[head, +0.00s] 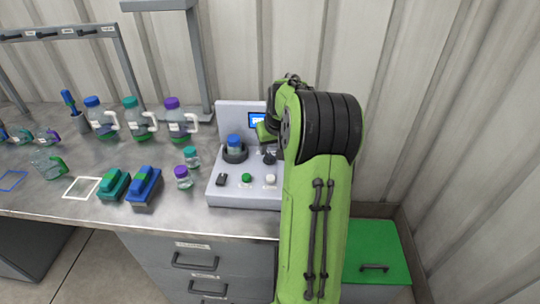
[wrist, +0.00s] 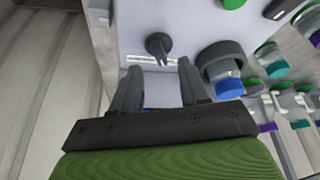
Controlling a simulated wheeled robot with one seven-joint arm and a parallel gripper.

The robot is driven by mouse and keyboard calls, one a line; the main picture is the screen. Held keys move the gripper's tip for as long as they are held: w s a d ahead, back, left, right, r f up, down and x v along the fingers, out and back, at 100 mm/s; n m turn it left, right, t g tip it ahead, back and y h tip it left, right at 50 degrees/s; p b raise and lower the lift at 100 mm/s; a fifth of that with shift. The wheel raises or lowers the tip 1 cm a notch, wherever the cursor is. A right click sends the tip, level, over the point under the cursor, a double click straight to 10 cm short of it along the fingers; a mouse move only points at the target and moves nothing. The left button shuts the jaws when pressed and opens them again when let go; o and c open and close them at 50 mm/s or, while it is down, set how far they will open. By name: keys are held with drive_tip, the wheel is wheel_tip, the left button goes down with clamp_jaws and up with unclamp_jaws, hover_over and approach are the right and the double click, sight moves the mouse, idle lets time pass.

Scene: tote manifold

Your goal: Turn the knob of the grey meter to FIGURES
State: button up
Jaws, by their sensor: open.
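The grey meter (head: 236,192) stands on the bench, with an upright back panel and a small blue screen (head: 257,120). Its dark knob (head: 269,157) is partly crowded by my arm in the head view. In the wrist view the knob (wrist: 158,46) has a narrow pointer and sits just beyond my fingertips, with a pale label strip beside it; the lettering is too small to read. My gripper (wrist: 159,68) is open and empty, its fingers apart and not around the knob. My arm hides much of the meter's right side in the head view.
A blue-capped bottle (head: 234,143) sits in a dark round holder on the meter, close to the fingers. A black switch, a green button (head: 246,178) and a white button are on its front. Small bottles (head: 183,177) stand to the left. A corrugated wall is behind.

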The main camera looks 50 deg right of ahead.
sight(269, 154)
drive_tip(key=x, duration=0.4)
drive_tip(key=shift+f+b, duration=0.15)
drive_tip(key=shift+b, duration=0.15)
clamp_jaws()
